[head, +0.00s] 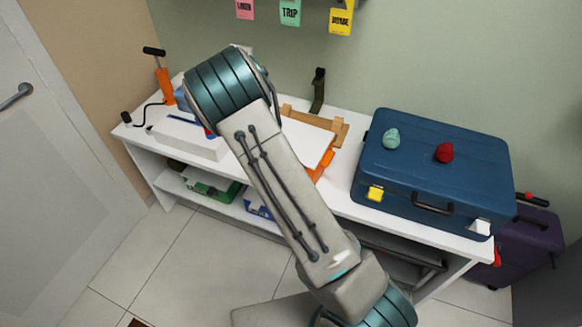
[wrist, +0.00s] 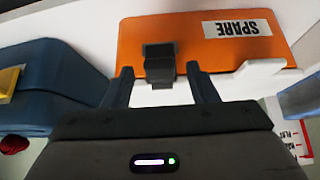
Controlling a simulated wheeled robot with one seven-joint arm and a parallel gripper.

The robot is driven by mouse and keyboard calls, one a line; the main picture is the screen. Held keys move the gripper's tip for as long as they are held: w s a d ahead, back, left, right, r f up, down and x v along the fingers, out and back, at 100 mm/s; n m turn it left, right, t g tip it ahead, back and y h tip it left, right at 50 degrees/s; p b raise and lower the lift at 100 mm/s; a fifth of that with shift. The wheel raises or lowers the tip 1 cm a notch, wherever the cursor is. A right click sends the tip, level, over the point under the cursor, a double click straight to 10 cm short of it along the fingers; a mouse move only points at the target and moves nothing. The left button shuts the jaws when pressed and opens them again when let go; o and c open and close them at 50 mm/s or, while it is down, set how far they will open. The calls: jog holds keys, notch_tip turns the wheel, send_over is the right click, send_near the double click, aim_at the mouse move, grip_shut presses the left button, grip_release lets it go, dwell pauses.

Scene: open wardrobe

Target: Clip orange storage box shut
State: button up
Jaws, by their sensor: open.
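The orange storage box (wrist: 205,50) fills the upper middle of the wrist view and bears a white label reading SPARE (wrist: 237,29). My gripper (wrist: 160,84) is open, with one dark finger on each side of the clip and nothing held. I cannot tell whether the fingers touch the clip or whether it is latched. In the head view, my arm covers most of the box; a bit of orange (head: 323,163) shows to its right. My gripper is hidden there.
A blue suitcase (head: 432,178) with a green and a red lump on top stands right of the box. A white case (head: 190,136) and an orange pump (head: 165,86) are at the left. A purple suitcase (head: 520,245) stands beyond the bench's right end. Boxes occupy the lower shelf.

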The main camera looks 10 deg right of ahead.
jog(key=p+v, duration=0.5)
jog(key=v, duration=0.6)
jog(key=s+a+r+n+y+b, duration=0.1)
jog(key=s+a+r+n+y, duration=0.2)
jog(key=r, duration=0.4)
jog(key=s+a+r+n+y+b, duration=0.1)
jog(key=s+a+r+y, duration=0.15)
jog(key=r+y, duration=0.4)
jog(key=s+d+r+n+h+b, duration=0.1)
jog(key=s+d+r, duration=0.2)
jog(key=s, duration=0.3)
jog(key=s+d+r+n+g+h, duration=0.1)
jog(key=s+d+r+h, duration=0.1)
jog(key=s, duration=0.4)
jog(key=s+d+r+n+h+b, duration=0.1)
jog(key=s+d+r+n+h, duration=0.1)
jog(key=s+d+r, duration=0.2)
jog(key=shift+s+b, duration=0.3)
jog(key=shift+s, duration=0.85)
jog(key=shift+d, duration=0.1)
